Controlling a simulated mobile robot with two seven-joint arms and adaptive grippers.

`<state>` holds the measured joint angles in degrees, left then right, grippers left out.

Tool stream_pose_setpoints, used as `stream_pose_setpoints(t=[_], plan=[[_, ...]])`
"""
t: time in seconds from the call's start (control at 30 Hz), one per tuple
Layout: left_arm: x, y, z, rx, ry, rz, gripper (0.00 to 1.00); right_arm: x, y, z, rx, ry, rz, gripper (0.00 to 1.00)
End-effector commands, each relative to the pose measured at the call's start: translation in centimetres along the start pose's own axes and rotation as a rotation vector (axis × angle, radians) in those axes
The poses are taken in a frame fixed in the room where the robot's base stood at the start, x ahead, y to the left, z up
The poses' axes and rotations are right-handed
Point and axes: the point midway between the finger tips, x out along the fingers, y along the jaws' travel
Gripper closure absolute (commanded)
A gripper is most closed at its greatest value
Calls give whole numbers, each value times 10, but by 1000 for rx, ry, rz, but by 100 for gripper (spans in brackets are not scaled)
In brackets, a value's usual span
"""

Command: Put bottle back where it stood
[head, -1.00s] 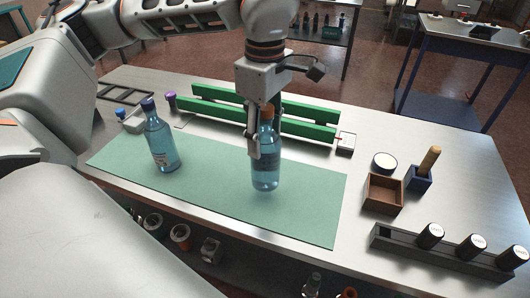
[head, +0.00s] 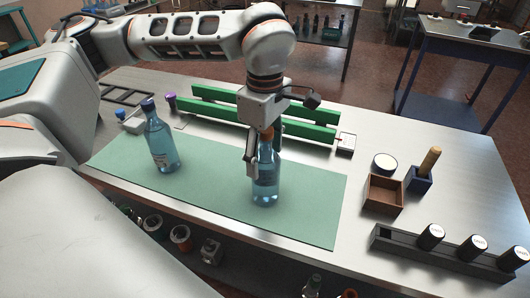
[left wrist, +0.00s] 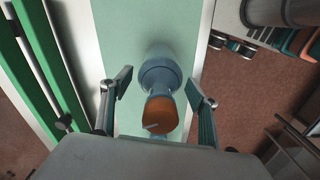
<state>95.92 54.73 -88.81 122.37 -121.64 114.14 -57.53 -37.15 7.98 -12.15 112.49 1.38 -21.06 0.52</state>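A clear blue bottle with an orange cap (head: 266,187) stands upright on the green mat (head: 215,205), right of the mat's middle. My left gripper (head: 264,160) is over it from above, with a finger on either side. In the left wrist view the bottle (left wrist: 160,76) lies between the fingertips (left wrist: 157,84), with a gap on both sides, so the gripper is open. A second blue bottle with a dark blue cap (head: 161,142) stands on the mat to the left. My right gripper is not in view.
A green rail rack (head: 305,130) runs behind the mat. On the right are a wooden box (head: 383,194), a blue holder (head: 419,179), a white-topped round jar (head: 384,163) and a dark rack (head: 420,256) with black cylinders. The mat between the bottles is clear.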

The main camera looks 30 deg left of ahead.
Motion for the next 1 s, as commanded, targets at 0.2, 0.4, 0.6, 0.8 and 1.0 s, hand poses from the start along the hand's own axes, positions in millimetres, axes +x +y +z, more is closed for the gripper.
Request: stream_pose_setpoints(t=[0.2,0.4,0.6,0.8,1.0], plan=[[0,0,0,0,0,0,36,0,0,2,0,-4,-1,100],[-6,0,0,0,0,1,36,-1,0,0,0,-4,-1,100],[-35,1,0,-1,-1,6,36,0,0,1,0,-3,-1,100],[-77,1,0,-1,-1,5,36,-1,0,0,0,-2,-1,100],[-110,1,0,-1,0,4,36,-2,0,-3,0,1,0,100]])
